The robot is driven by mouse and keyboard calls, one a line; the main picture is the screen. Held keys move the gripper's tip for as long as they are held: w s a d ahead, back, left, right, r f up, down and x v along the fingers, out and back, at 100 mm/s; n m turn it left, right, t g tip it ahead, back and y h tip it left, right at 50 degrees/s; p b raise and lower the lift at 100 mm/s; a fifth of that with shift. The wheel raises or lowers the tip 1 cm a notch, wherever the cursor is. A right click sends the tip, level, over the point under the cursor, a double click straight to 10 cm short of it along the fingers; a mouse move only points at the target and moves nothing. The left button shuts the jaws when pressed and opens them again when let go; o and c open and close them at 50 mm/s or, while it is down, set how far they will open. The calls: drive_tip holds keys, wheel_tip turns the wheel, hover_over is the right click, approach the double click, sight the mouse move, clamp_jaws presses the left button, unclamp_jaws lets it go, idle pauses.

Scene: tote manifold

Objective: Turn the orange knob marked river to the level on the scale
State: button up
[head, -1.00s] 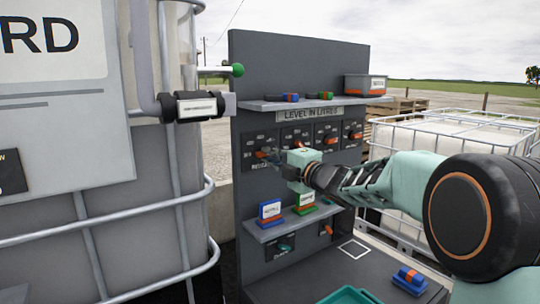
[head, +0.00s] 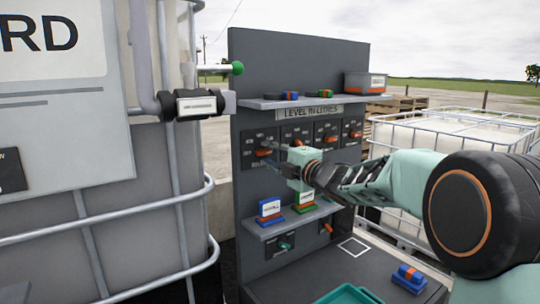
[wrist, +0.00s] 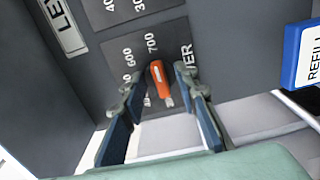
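The orange knob (wrist: 160,82) shows in the wrist view on a dark plate with the numbers 600 and 700 and a partly hidden word ending in "VER". It also shows in the head view as the leftmost knob (head: 264,151) of the upper row. My gripper (wrist: 156,80) is open, with one fingertip on each side of the knob and a visible gap to each. In the head view my gripper (head: 270,164) is at the panel, with its fingers just below the knob. A light mark shows at one end of the knob; the exact setting is unclear.
More orange knobs (head: 331,138) stand to the right under the "LEVEL IN LITRES" sign (head: 309,113). Blue (head: 269,208) and green (head: 304,199) card holders stand on the lower shelf, close under my gripper. A caged tank (head: 90,200) stands left.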

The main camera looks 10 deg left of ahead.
drive_tip(key=v, duration=1.2)
drive_tip(key=shift+r, duration=0.1)
